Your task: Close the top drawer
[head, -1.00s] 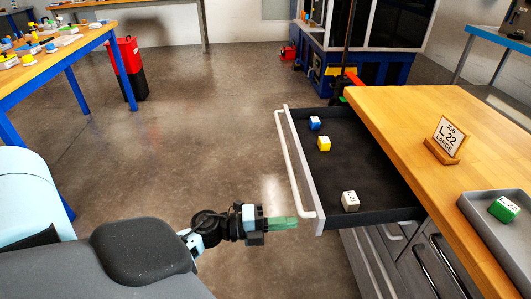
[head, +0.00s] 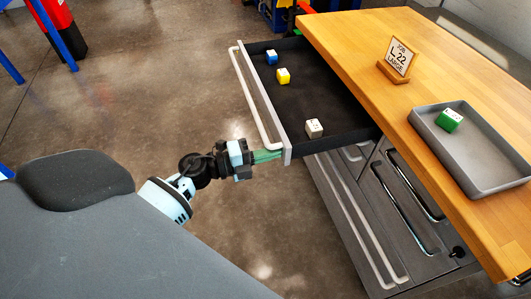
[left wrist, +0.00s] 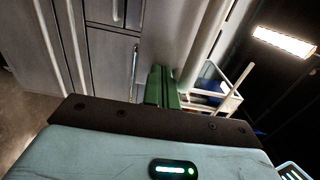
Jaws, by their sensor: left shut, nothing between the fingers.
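The top drawer (head: 287,152) stands pulled out from the wooden-topped cabinet, with a long white handle (head: 252,98) along its front. Inside lie a blue block (head: 271,57), a yellow block (head: 283,75) and a white block (head: 314,128). My left gripper (head: 268,155) is shut and empty, with its green fingertips at the near end of the drawer front, by the handle's end. I cannot tell whether they touch it. The left wrist view shows the shut green fingers (left wrist: 162,87) in front of a pale panel. My right gripper is not in view.
On the wooden top (head: 350,35) stand a job sign (head: 398,58) reading L-22 LARGE and a grey tray (head: 480,176) with a green block (head: 449,120). Lower drawers with handles (head: 408,208) are below. The floor left of the drawer is clear.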

